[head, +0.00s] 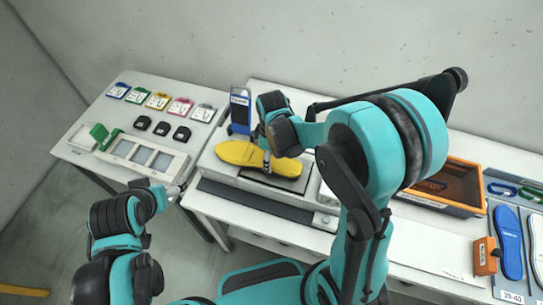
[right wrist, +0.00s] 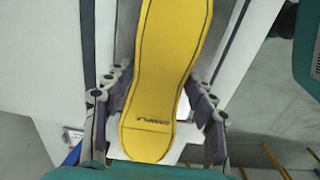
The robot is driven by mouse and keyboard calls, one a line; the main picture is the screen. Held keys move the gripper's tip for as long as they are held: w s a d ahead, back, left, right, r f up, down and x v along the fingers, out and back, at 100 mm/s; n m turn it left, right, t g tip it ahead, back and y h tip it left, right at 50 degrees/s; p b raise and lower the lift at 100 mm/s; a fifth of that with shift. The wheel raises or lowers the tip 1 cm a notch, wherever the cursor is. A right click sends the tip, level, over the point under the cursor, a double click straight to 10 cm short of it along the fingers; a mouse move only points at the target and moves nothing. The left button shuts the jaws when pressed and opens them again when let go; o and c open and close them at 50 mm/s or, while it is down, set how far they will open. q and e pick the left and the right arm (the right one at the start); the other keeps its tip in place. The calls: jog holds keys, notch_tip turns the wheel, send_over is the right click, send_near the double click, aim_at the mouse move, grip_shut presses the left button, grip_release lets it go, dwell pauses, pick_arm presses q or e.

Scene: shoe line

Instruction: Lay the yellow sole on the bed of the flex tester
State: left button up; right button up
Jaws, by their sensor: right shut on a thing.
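The yellow sole (head: 236,153) lies roughly level over the flex tester (head: 222,172), above its dark bed (head: 262,185). I cannot tell whether it touches the bed. My right gripper (head: 268,160) is shut on the sole near its middle in the head view. In the right wrist view the sole (right wrist: 168,70) runs between the two fingers of the right gripper (right wrist: 158,112), its lettered end toward the camera. My left gripper (head: 174,191) is low at the left, apart from the sole, by the side table's front edge; its fingers are too small to read.
A blue upright frame (head: 239,112) stands behind the tester. The left table holds coloured cards (head: 158,101), several black pieces (head: 161,129) and a compartment tray (head: 140,153).

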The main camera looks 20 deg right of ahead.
jog(key=shift+f+b, duration=0.3)
jog(key=shift+f, duration=0.3)
jog(key=o, duration=1.4)
jog(key=shift+r, duration=0.15)
notch_tip(320, 180, up, 12)
jog(key=shift+f, duration=0.1)
